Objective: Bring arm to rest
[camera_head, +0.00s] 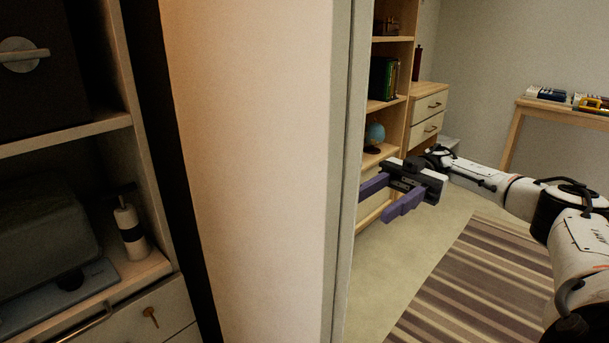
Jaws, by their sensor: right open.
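My right arm comes in from the right edge and reaches toward the middle of the view. My right gripper (378,198) has two purple fingers that stand apart, with nothing between them. It hangs in the air in front of the bookshelf, close to the wall's edge. My left gripper is not in view. No suitcase shows in this view.
A pale wall end (255,160) fills the middle, close to my right gripper. At left is a shelf unit (70,137) with a bottle (130,228). Behind the arm are a bookshelf (402,62), drawers (430,104), a desk (550,106) and a striped rug (480,285).

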